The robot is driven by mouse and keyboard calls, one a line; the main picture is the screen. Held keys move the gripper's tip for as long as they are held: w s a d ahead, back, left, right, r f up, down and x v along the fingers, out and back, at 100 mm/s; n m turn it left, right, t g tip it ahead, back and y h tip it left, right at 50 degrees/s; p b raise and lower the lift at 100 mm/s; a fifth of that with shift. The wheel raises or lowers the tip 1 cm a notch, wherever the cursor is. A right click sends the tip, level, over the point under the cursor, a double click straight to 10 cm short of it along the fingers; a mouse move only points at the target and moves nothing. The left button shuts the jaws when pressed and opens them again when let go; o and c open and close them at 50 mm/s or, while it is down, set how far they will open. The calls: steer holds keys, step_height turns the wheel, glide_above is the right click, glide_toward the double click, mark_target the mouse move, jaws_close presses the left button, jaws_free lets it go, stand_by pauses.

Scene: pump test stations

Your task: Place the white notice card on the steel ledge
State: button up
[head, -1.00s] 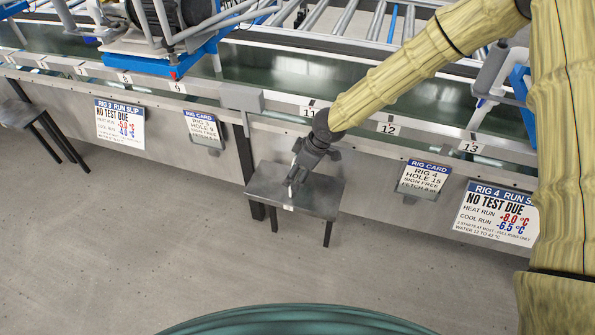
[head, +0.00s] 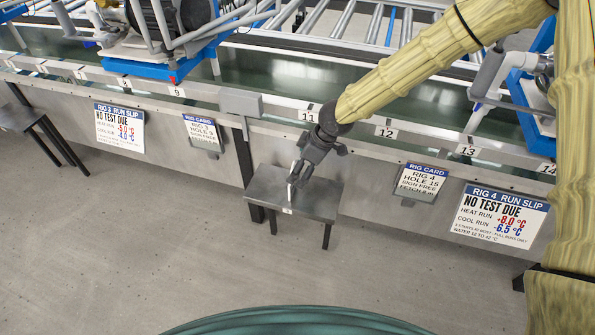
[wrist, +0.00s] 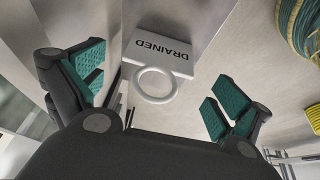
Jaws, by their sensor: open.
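The white notice card (wrist: 160,53) reads "DRAINED", upside down in the wrist view, and has a white ring (wrist: 155,85) on its near side. In the head view it is only a thin white sliver (head: 291,191) at my fingertips, over the steel ledge (head: 325,197). It appears to stand on the ledge; its bottom contact is hidden. My gripper (head: 299,176) reaches down over the ledge. Its green-padded fingers are open on either side of the ring, with a visible gap on both sides.
A Rig 3 card (head: 203,133) and a Rig 4 card (head: 421,181) hang on the bench front, left and right of the ledge. A Rig 4 run slip (head: 499,217) is farther right. Another small steel table (head: 20,117) stands at far left. The floor in front is clear.

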steer(key=p+v, duration=0.1)
steer(key=v, duration=0.6)
steer(key=shift+r, duration=0.2)
steer(key=shift+d, duration=0.1)
steer(key=s+d+f+m+g, duration=0.25)
steer(key=s+f+m, duration=0.55)
steer(key=s+f, duration=1.3)
steer(key=s+d+f+m+h, duration=0.2)
steer(key=s+d+f+m, duration=0.1)
steer(key=s+d, duration=0.5)
steer(key=s+d+f+m+h, duration=0.2)
steer(key=s+d+f+m, duration=0.1)
steer(key=s+d, duration=0.5)
steer(key=shift+s+f+m+t, duration=0.15)
steer(key=shift+s+m+t, duration=0.2)
steer(key=shift+t, duration=0.1)
steer(key=shift+a, duration=0.1)
